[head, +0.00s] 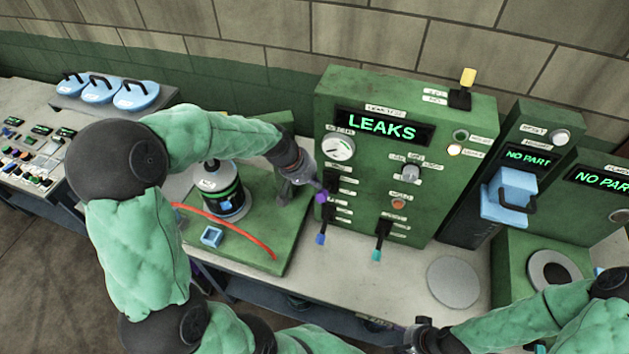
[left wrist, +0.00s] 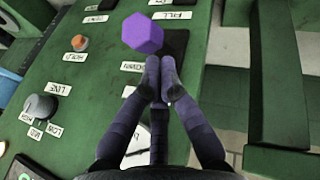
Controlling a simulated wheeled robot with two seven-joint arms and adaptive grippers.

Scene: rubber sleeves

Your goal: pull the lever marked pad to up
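The green LEAKS panel (head: 455,195) carries several levers. One lever with a purple knob (head: 321,197) sits on its left side; the knob also shows large in the left wrist view (left wrist: 141,33), close to a DOWN label. No label reading pad is legible. My left gripper (head: 314,186) is right by this knob. In the left wrist view its fingertips (left wrist: 160,80) are together, just below the knob, with nothing visibly held between them. My right gripper (head: 422,335) is at the bottom edge of the head view, and its fingers are not clear.
Levers with a blue knob (head: 320,239) and a teal knob (head: 376,255) sit lower on the panel. A yellow-tipped switch (head: 467,77) is on top. A canister (head: 220,190) and a red tube (head: 225,225) are on the left. The bench front holds a grey disc (head: 453,282).

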